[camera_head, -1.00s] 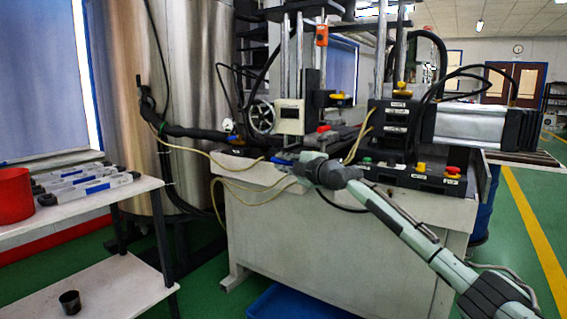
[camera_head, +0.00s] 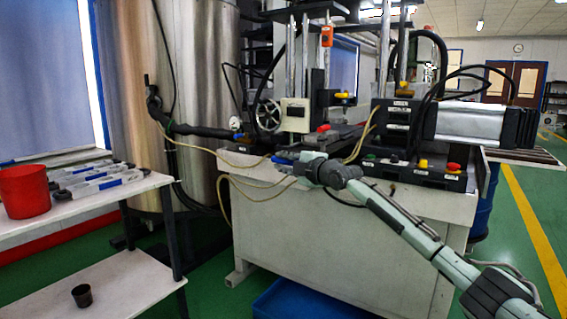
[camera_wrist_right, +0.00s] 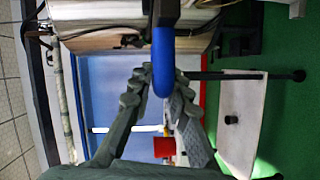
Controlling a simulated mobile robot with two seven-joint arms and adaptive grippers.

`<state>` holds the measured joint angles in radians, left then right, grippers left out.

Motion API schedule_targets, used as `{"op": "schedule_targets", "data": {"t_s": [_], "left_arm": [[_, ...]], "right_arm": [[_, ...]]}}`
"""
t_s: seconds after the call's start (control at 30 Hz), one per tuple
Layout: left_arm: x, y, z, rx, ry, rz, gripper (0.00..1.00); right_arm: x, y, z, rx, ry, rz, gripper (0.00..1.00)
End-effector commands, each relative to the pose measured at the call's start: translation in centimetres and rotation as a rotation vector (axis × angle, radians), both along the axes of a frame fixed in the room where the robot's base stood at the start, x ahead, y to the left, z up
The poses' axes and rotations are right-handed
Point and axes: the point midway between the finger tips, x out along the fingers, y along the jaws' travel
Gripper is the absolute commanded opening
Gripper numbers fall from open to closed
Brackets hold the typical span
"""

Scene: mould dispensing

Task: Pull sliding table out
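The sliding table (camera_head: 335,136) is the dark flat plate low in the press, mostly hidden by cables and machine parts. A blue handle (camera_head: 284,160) shows at its front edge. The blue handle (camera_wrist_right: 162,62) hangs large in the right wrist view, its rounded end between my finger pads. My right gripper (camera_head: 290,163) reaches the handle from the front right. My left gripper is in neither view.
A white shelf (camera_head: 110,208) on the left holds a red bucket (camera_head: 24,191) and several grey-blue tools. A dark cup (camera_head: 82,295) stands on its lower board. A blue bin (camera_head: 310,303) lies on the floor before the machine base (camera_head: 350,230). Yellow hoses hang near my right gripper.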

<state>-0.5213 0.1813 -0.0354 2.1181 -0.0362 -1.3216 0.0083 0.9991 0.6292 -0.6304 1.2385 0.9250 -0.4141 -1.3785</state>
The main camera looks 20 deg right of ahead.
Motion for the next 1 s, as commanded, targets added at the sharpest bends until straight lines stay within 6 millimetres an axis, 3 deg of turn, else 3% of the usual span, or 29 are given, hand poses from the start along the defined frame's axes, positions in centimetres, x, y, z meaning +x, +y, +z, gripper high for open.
{"op": "schedule_targets", "data": {"t_s": [0.1,0.47,0.57,1.0], "left_arm": [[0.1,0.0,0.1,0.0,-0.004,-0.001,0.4],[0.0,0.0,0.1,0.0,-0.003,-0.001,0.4],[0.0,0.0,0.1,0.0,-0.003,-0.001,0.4],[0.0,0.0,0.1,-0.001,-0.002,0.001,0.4]], "right_arm": [[0.0,0.0,0.0,0.0,0.0,0.0,0.34],[-0.4,-0.2,0.0,-0.002,-0.001,-0.001,0.34],[-1.6,-0.6,0.1,-0.003,-0.002,-0.001,0.34],[-9.9,-3.0,0.8,-0.003,0.0,-0.002,0.34]]}}
